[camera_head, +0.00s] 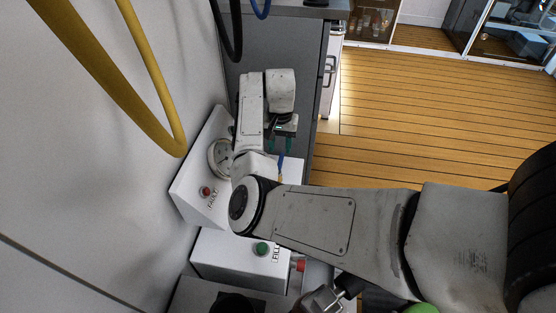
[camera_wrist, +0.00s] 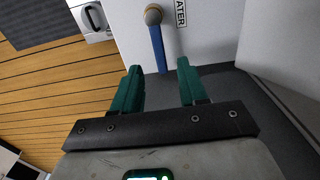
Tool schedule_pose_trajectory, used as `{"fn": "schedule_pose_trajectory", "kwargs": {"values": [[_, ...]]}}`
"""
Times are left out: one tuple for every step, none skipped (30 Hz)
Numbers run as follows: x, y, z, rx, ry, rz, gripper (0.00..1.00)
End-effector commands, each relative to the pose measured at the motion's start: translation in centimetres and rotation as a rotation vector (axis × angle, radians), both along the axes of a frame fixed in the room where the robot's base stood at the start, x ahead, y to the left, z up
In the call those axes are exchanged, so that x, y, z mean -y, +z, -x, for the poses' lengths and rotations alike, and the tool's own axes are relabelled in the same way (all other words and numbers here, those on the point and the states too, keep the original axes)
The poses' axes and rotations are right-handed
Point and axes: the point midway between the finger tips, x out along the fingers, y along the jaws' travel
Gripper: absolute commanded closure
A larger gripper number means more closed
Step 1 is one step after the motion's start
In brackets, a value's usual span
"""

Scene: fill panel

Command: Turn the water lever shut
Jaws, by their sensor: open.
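The water lever is a blue handle (camera_wrist: 158,48) on a brass pivot (camera_wrist: 153,14), on a white panel beside a partly visible label ending in "ATER" (camera_wrist: 181,13). The blue handle (camera_head: 281,161) also shows in the head view, just below my gripper (camera_head: 280,145). In the wrist view, my gripper (camera_wrist: 158,70) has its green fingers spread apart. The handle's free end shows between the two fingertips, with a gap on each side. I cannot tell whether it is at the same depth as the fingers. Nothing is held.
A white box with a round gauge (camera_head: 220,157) and a red button (camera_head: 206,191) is left of my arm. A green button (camera_head: 262,248) and a red fitting (camera_head: 299,264) are lower down. A yellow hose (camera_head: 120,70) hangs at upper left. Wooden floor (camera_head: 430,115) is clear at right.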

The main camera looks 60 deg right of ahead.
Motion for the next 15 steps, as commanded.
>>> {"fn": "schedule_pose_trajectory", "kwargs": {"values": [[0.0,-1.4,0.0,0.0,0.001,-0.001,0.57],[0.0,-1.9,0.0,-0.001,0.001,-0.002,0.57],[0.0,-2.5,0.0,-0.001,0.001,-0.002,0.57],[0.0,-3.0,0.0,0.0,0.001,-0.001,0.57],[0.0,-3.4,0.0,0.0,0.001,0.0,0.57],[-0.1,-3.9,0.0,0.0,0.001,-0.001,0.57],[0.0,-4.2,0.0,0.0,0.001,-0.001,0.57],[0.0,-4.5,0.0,0.001,0.001,0.0,0.57],[0.0,-4.8,0.0,0.001,0.0,0.001,0.57],[0.0,-5.0,0.0,0.001,0.0,0.001,0.57],[0.0,-5.2,0.0,0.001,0.0,0.001,0.57],[0.0,-5.3,0.0,0.001,0.0,0.0,0.57],[0.0,-5.4,0.0,0.001,0.0,0.0,0.57],[0.0,-5.5,0.0,0.001,0.0,0.0,0.57],[0.0,-5.5,0.0,0.001,0.0,0.0,0.57]]}}
